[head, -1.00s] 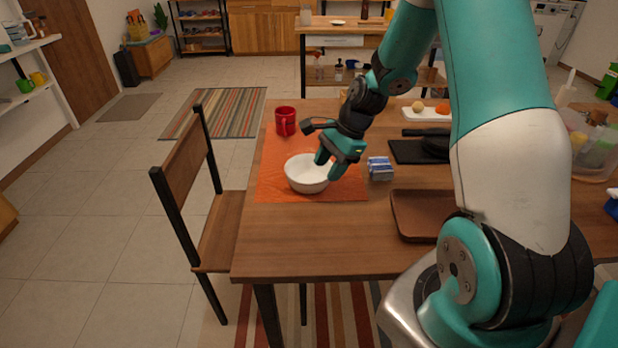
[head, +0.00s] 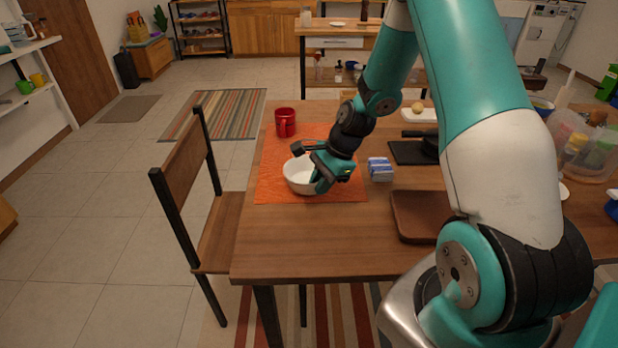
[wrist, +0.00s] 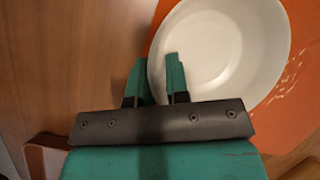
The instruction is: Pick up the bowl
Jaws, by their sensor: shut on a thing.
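The white bowl (head: 299,175) stands upright on the orange placemat (head: 272,186) near the table's left end. In the wrist view the empty bowl (wrist: 225,50) fills the upper right. My gripper (head: 318,180) is at the bowl's right rim. In the wrist view my gripper (wrist: 155,75) has one finger outside the rim and the other inside, shut on the bowl wall. The bowl appears to rest on the placemat; a gap beneath it cannot be made out.
A red mug (head: 285,122) stands behind the bowl. A small blue-and-white box (head: 380,169) is right of my gripper. A brown tray (head: 415,215) lies nearer the front. A chair (head: 195,190) stands at the table's left edge. The table's front left is clear.

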